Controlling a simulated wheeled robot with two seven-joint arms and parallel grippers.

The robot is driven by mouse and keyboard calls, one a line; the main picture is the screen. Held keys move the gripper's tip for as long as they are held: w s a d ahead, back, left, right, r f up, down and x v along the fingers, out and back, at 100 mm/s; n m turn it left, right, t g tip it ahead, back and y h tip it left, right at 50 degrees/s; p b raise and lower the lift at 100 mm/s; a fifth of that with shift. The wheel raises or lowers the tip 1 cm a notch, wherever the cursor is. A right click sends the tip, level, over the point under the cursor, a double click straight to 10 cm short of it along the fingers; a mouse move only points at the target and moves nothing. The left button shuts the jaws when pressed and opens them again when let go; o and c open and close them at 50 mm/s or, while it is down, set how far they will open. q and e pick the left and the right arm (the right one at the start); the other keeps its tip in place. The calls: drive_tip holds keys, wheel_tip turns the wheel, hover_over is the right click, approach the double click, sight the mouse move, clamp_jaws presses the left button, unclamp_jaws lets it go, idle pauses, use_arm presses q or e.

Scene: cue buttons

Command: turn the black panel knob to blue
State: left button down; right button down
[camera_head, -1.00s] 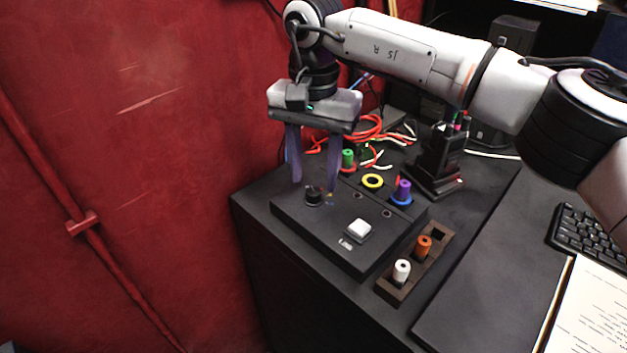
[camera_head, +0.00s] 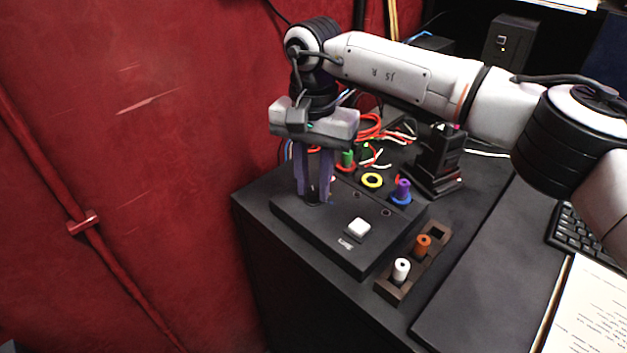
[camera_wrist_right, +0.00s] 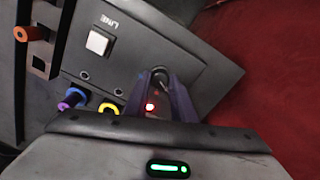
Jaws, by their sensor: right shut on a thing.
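The black knob (camera_wrist_right: 159,78) sits on the black panel (camera_head: 290,215) and is mostly hidden between the fingers. My right gripper (camera_head: 315,197) points down at the panel and is shut on the knob. Which colour the knob points at cannot be made out. My left gripper is not in view.
The panel also bears a white button (camera_head: 358,228), a yellow ring (camera_head: 372,180), a purple peg (camera_head: 403,190) in a blue ring and a green peg (camera_head: 347,158). A wooden rack (camera_head: 408,280) with orange and white pegs stands right. A red wall (camera_head: 120,180) rises at left.

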drive_tip(key=shift+m, duration=0.3)
drive_tip(key=m, duration=0.5)
drive_tip(key=shift+m, duration=0.3)
drive_tip(key=m+b, duration=0.1)
drive_tip(key=m, duration=1.1)
drive_tip(key=shift+m, duration=0.3)
drive_tip(key=shift+m+b, duration=0.45)
drive_tip(key=shift+m, duration=2.05)
drive_tip(key=c, duration=1.5)
unclamp_jaws()
